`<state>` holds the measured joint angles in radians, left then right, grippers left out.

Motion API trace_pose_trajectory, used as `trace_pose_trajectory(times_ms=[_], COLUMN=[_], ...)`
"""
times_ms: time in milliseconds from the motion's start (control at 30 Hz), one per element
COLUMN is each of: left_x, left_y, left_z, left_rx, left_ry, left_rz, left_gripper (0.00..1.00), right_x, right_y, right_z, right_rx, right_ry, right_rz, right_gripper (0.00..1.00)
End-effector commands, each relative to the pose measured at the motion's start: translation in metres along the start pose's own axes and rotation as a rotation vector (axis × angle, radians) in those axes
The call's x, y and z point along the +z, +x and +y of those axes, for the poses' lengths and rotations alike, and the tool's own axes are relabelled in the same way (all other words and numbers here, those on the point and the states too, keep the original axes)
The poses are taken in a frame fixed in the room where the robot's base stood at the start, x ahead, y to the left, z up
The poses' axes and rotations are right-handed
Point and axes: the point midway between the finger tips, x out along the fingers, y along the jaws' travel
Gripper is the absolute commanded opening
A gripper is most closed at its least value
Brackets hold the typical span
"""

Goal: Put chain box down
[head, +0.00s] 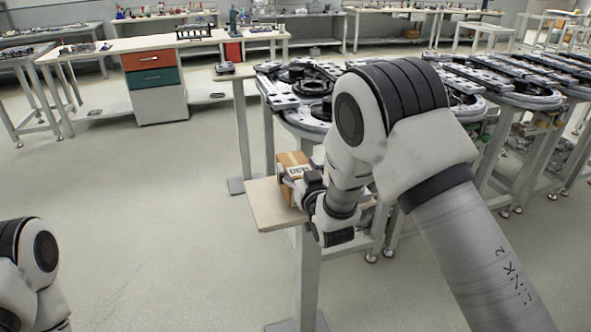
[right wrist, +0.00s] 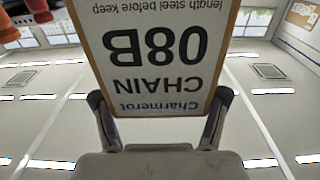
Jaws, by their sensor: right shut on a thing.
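The chain box (head: 291,160) is a brown cardboard box with a white label, over the small light wooden stand top (head: 262,209) in the head view. I cannot tell whether it touches that top. My right gripper (head: 298,180) is shut on it, partly hidden behind my own arm. In the right wrist view the chain box (right wrist: 150,60) fills the upper middle, its label reading "CHAIN 08B" upside down. The fingers of my right gripper (right wrist: 160,115) are on its two sides. My left arm shows at the lower left of the head view, its gripper out of view.
The ring track (head: 300,105) on its metal frame stands just beyond the stand and runs to the right. Another small stand top (head: 236,73) is farther back. A workbench with red and green drawers (head: 155,80) is at the back left. The floor at left is clear.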

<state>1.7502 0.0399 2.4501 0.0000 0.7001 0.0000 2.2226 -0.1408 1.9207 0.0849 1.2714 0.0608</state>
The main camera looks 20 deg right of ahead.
Motion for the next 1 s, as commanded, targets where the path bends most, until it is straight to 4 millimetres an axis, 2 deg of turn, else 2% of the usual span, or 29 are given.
trace_pose_trajectory(times_ms=[33, 100, 300, 333, 367, 400, 767, 867, 1000], left_x=[0.000, 0.000, 0.000, 0.000, 0.000, 0.000, 0.000, 0.000, 0.000], left_y=[0.011, 0.014, 0.011, 0.011, 0.011, 0.011, 0.012, 0.014, 0.018], left_z=[0.000, 0.000, 0.000, 0.000, 0.000, 0.000, 0.000, 0.000, 0.000], left_rx=[0.000, 0.000, 0.000, 0.000, 0.000, 0.000, 0.000, 0.000, 0.000], left_ry=[0.000, 0.000, 0.000, 0.000, 0.000, 0.000, 0.000, 0.000, 0.000], left_rz=[-0.001, -0.001, 0.000, 0.000, 0.000, 0.000, 0.000, 0.000, 0.000], left_gripper=[0.98, 0.98, 0.98, 0.98, 0.98, 0.98, 0.98, 0.98, 0.98], right_x=[0.013, 0.018, 0.017, 0.019, 0.019, 0.019, 0.019, 0.019, 0.020], right_y=[-0.003, -0.007, -0.007, -0.008, -0.008, -0.008, -0.010, -0.021, -0.052], right_z=[-0.001, -0.002, -0.002, -0.002, -0.002, -0.002, -0.002, -0.002, -0.002], right_rx=[-0.001, -0.001, 0.000, 0.000, 0.000, 0.000, 0.000, 0.000, 0.000], right_ry=[0.000, 0.000, 0.001, 0.000, 0.000, 0.000, 0.000, -0.001, -0.002], right_rz=[0.002, 0.004, 0.004, -0.002, -0.002, -0.001, -0.001, -0.001, -0.003], right_gripper=[0.03, 0.03, 0.03, 0.83, 0.94, 0.98, 0.98, 0.98, 0.98])
